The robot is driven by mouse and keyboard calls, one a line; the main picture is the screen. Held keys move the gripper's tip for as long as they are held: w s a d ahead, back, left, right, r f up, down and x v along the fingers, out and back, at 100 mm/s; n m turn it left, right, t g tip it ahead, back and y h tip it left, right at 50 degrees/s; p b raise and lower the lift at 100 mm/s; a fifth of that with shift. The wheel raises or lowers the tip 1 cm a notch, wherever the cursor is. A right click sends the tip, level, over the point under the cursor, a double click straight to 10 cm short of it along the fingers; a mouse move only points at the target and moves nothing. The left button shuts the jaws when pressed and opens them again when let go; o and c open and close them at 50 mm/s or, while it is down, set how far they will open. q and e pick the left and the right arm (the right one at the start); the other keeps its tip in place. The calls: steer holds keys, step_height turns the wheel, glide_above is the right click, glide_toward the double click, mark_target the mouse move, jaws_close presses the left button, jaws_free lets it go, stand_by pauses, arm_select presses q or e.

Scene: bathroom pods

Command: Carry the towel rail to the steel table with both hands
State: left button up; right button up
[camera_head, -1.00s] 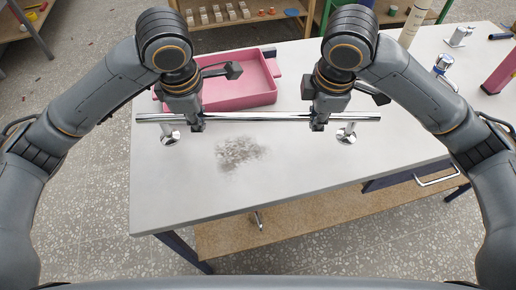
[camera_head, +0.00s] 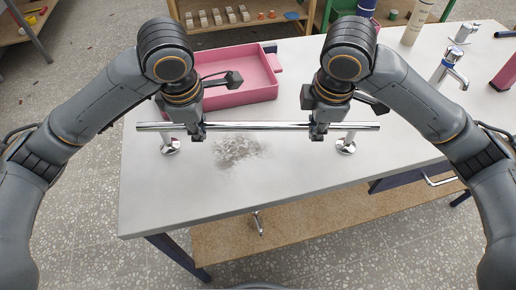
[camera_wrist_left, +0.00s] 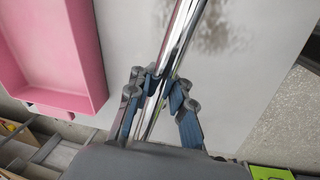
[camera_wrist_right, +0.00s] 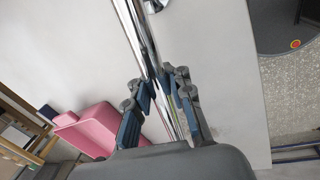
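The chrome towel rail (camera_head: 258,127) is a long bar with a post and round foot near each end. It lies level across the head view, over the pale grey tabletop (camera_head: 290,180). I cannot tell whether its feet touch the top. My left gripper (camera_head: 197,135) is shut on the bar's left part, and my right gripper (camera_head: 317,134) on its right part. The bar runs between the fingers in the left wrist view (camera_wrist_left: 160,87) and the right wrist view (camera_wrist_right: 163,92). The fingertips are partly hidden in the head view.
A pink tray (camera_head: 238,97) lies behind the rail. A chrome tap (camera_head: 452,70), a pale bottle (camera_head: 415,22) and a pink item (camera_head: 504,70) stand at the right. A dark grey smudge (camera_head: 238,150) marks the top. The front middle of the tabletop is clear.

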arm_select(q)
steer(key=o, duration=0.4)
steer(key=shift+r, duration=0.1)
steer(key=shift+c, duration=0.2)
arm_select(e)
steer(key=o, duration=0.4)
steer(key=shift+r, duration=0.15)
arm_select(q)
step_height(320, 180, up, 12)
steer(key=s, duration=0.2)
steer(key=shift+s, duration=0.25)
arm_select(e)
step_height(320, 180, up, 12)
steer(key=s, duration=0.2)
steer(key=shift+s, duration=0.2)
arm_select(q)
steer(key=shift+f, duration=0.2)
arm_select(e)
steer(key=shift+f, duration=0.2)
